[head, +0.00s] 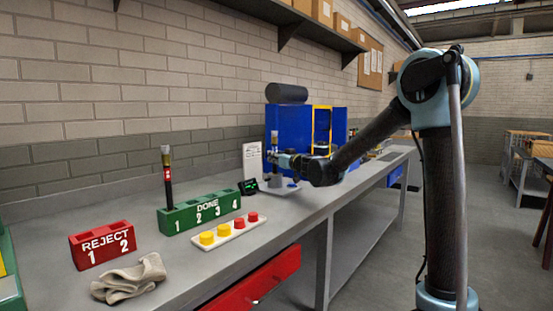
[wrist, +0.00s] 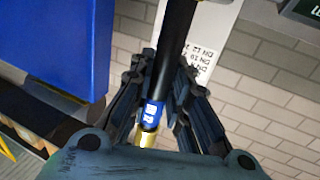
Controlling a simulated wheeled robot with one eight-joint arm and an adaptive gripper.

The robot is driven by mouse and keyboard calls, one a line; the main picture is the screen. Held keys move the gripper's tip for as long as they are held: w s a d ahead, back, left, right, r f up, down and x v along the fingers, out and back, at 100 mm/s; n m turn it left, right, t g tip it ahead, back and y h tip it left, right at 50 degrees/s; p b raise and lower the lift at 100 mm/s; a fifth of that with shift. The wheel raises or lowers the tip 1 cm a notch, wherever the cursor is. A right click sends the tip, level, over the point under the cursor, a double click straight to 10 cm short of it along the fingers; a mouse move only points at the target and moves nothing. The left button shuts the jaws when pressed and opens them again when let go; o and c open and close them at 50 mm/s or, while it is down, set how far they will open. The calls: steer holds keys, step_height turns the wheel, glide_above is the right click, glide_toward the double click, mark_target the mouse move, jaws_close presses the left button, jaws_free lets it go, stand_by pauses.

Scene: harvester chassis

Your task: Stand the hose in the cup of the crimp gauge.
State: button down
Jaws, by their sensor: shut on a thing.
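My gripper (head: 275,158) is shut on a black hose (wrist: 177,35), which stands about upright in the head view (head: 275,142). In the wrist view the hose has a blue label (wrist: 152,113) and a brass fitting (wrist: 147,136), and the fingers (wrist: 163,95) lie on both sides of it. The crimp gauge's grey cup (head: 277,182) is directly below my gripper on a light base. Its small dark display (head: 249,187) with green digits is just left. The hose's lower end is hard to make out, so I cannot tell whether it is inside the cup.
A green DONE rack (head: 200,212) holds another hose (head: 168,180) with a red label in slot 1. A red REJECT rack (head: 101,245), a cloth (head: 130,279) and a strip of yellow and red buttons (head: 229,231) are nearer. A blue cabinet (head: 290,128) stands behind the gauge.

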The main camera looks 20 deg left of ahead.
steer(key=shift+f, duration=0.1)
steer(key=c, duration=1.4)
jaws_free()
steer(key=shift+c, duration=0.2)
steer(key=v, duration=1.2)
steer(key=shift+d, duration=0.1)
